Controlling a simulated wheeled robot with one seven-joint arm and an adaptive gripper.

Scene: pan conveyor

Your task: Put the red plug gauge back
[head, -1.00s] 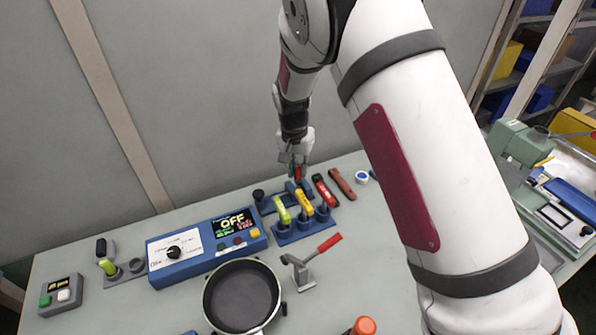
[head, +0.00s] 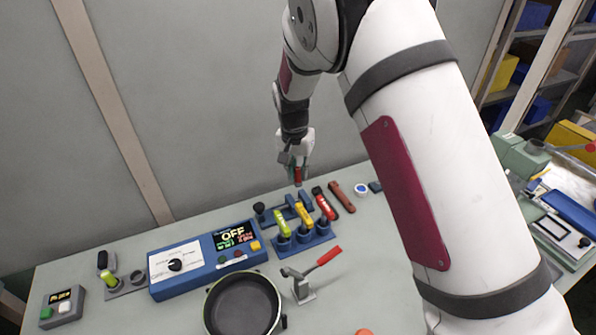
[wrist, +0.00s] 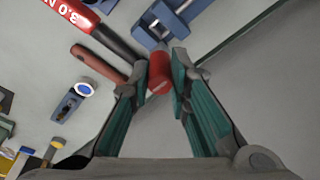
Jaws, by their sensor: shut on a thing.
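My gripper (wrist: 160,80) is shut on a red cylindrical piece (wrist: 159,72), which looks like the red plug gauge. Its end shows between the fingertips in the wrist view. In the head view the red plug gauge (head: 298,175) hangs below my gripper (head: 297,165), behind the blue rack. The blue rack (head: 310,241) holds a green gauge (head: 282,224) and a yellow gauge (head: 304,214) upright at a slant. Its right socket (head: 322,214) looks empty.
A red, black-ended tool marked "3.0 M" (wrist: 70,12) and a brown-red bar (head: 341,197) lie right of the rack.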

